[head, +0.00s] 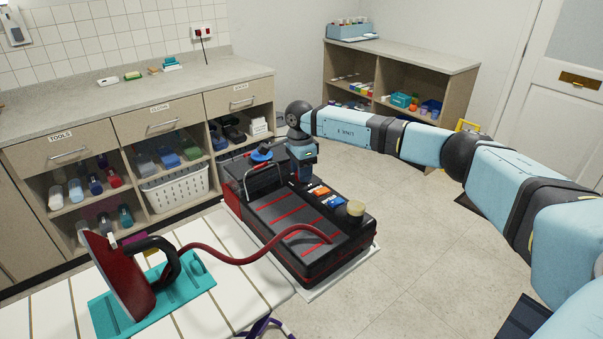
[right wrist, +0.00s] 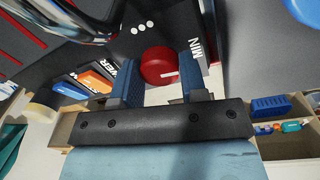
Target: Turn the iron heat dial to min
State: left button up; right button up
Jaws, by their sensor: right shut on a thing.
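The red heat dial (right wrist: 158,62) sits between the two blue finger pads of my right gripper (right wrist: 160,78) in the right wrist view. The gripper is shut on it. A white "MIN" label (right wrist: 197,48) is beside the dial, partly covered by the right finger. A pale mark shows on the dial, but I cannot tell exactly where it points. In the head view my right gripper (head: 304,174) reaches down at the back right of the black and red iron base station (head: 275,215), hiding the dial. The red iron (head: 118,275) stands tilted on a teal rest (head: 190,291).
An orange switch (head: 319,190), a blue switch (head: 333,201) and a tan cap (head: 355,209) line the station's right side. A red hose (head: 240,261) joins iron and station. Shelves (head: 150,130) stand behind at the left. Floor to the right is mostly clear.

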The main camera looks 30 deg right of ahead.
jog(key=shift+n, duration=0.6)
jog(key=o, duration=0.9)
jog(key=r, duration=1.4)
jog(key=shift+w, duration=0.4)
jog(key=shift+f, duration=0.15)
